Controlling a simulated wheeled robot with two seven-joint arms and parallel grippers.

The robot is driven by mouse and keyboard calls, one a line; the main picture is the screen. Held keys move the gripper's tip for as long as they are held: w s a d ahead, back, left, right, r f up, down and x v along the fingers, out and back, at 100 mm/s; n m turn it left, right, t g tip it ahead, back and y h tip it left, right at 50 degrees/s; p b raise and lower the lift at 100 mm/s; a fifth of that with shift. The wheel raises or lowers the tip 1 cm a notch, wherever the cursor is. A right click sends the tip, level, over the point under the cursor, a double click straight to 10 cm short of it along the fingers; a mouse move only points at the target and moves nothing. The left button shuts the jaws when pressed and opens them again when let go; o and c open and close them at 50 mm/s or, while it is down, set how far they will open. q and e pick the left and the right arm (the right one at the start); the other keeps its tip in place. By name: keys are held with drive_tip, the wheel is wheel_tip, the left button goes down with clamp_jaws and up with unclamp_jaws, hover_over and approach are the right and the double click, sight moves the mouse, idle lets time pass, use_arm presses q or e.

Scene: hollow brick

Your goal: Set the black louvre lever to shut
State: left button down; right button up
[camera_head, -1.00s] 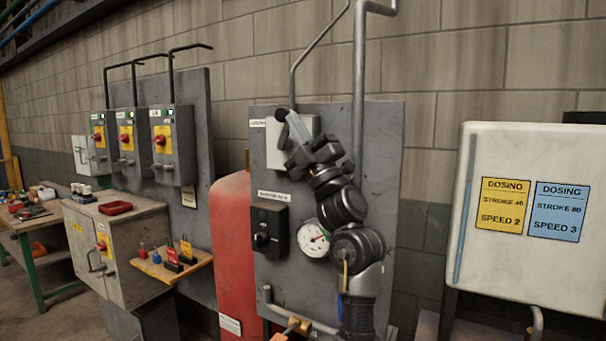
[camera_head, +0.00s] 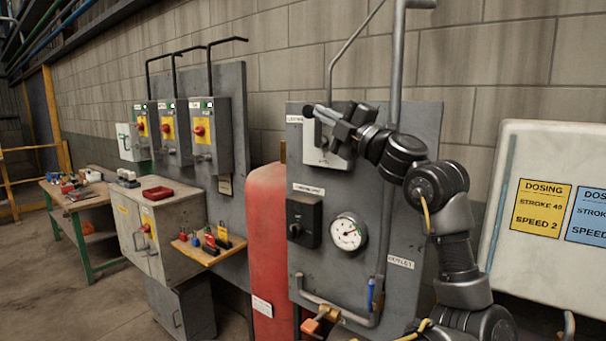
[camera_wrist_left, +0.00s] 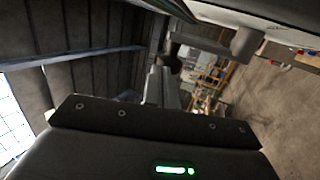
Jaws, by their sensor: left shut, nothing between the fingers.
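The black louvre lever's knob (camera_head: 309,110) stands out at the top left of a pale box (camera_head: 322,150) high on the grey panel. In the left wrist view, the lever's grey arm (camera_wrist_left: 212,42) runs left from a hub on the box towards the dark knob (camera_wrist_left: 168,63). My left gripper (camera_head: 323,113) is shut and empty, its fingertips pointing left in front of the box, close to the knob. In the wrist view its fingers (camera_wrist_left: 160,88) end beside the knob; I cannot tell whether they touch. My right gripper is out of view.
Below the box are a black rotary switch (camera_head: 304,220) and a round gauge (camera_head: 348,231). A grey pipe (camera_head: 398,65) rises behind my left arm. A red cylinder (camera_head: 267,240) stands left of the panel, and a white cabinet (camera_head: 510,180) stands right.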

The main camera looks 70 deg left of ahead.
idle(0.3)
use_arm(q)
drive_tip(key=r+b+v, duration=0.1)
drive_tip(key=b+v, duration=0.1)
drive_tip(key=v, duration=0.4)
drive_tip(key=d+r+b+v, duration=0.1)
drive_tip(key=r+b+v, duration=0.1)
drive_tip(key=v, duration=0.5)
drive_tip(key=shift+w+d+b, duration=0.4)
drive_tip(key=shift+a+f, duration=0.1)
